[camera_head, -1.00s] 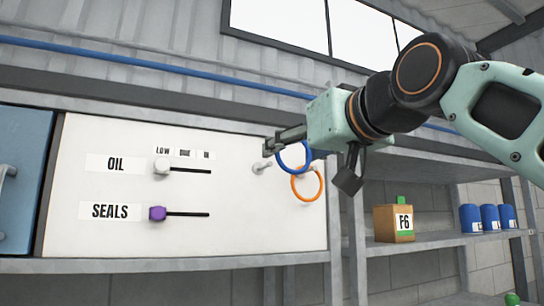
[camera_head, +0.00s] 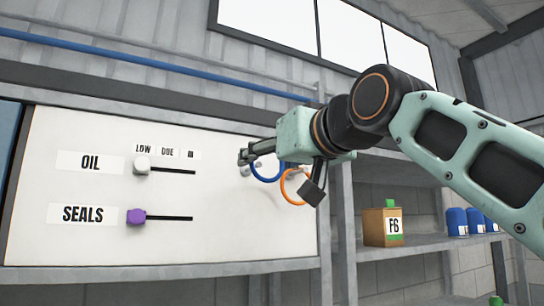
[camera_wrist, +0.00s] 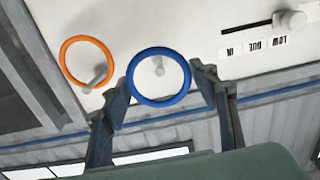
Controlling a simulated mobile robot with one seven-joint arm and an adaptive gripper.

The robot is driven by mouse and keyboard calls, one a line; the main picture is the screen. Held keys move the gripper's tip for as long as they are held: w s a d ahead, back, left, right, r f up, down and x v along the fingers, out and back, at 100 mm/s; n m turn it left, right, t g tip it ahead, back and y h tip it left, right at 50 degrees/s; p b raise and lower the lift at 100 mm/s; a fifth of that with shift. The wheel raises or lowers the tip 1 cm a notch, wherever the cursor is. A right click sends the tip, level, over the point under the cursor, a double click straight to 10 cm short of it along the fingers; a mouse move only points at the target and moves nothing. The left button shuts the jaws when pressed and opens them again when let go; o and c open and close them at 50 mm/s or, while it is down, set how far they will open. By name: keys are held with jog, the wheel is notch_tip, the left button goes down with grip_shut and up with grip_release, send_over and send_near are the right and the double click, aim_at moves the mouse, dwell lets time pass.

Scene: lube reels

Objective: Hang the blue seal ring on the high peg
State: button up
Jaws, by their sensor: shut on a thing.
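My gripper (camera_head: 247,154) is shut on the blue seal ring (camera_head: 266,181) and holds it up in front of the white board. In the wrist view the blue ring (camera_wrist: 159,104) sits between the two fingers (camera_wrist: 166,70). A pale peg (camera_wrist: 159,66) shows through the ring's opening there. I cannot tell whether the ring is around the peg or still in front of its tip. In the head view a peg (camera_head: 244,171) shows just below the fingertips. An orange ring (camera_head: 284,193) hangs on another peg beside it, and that peg (camera_wrist: 97,75) also shows in the wrist view.
The white board (camera_head: 75,145) carries an OIL slider (camera_head: 142,165) and a purple SEALS slider (camera_head: 136,216). A metal post (camera_head: 345,225) stands right of the board. Shelves at right hold an F6 box (camera_head: 374,228) and blue cans (camera_head: 457,222).

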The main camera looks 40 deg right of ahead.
aim_at(260, 166)
jog(key=shift+p+x, duration=0.55)
jog(key=shift+x, duration=2.3)
jog(key=shift+w+d+f+b, duration=0.15)
jog(key=shift+w+f+b, duration=0.15)
jog(key=shift+w+f, duration=0.4)
jog(key=o, duration=0.9)
jog(key=shift+s, duration=0.2)
jog(key=v, duration=1.2)
jog(key=shift+w, duration=0.1)
